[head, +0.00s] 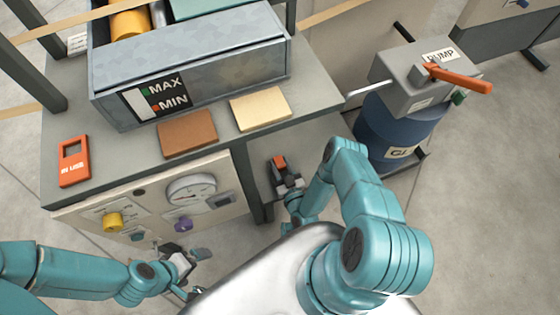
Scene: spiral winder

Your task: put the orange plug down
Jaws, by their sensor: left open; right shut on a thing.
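The orange plug (279,161) is held in my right gripper (284,172), right of the bench's front corner in the head view. The gripper is shut on it, and its dark jaws hide part of it. The plug is below the bench top and appears apart from it; I cannot tell how high it is above the floor. My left gripper (199,268) is open at the lower left, in front of the control panel, away from the plug.
The grey bench (112,168) carries a metal tank (195,65), brown pad (188,133), cream pad (260,109) and orange tag (74,161). A panel (152,214) with gauge and knobs is below. A blue drum (390,135) with pump (418,82) stands right.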

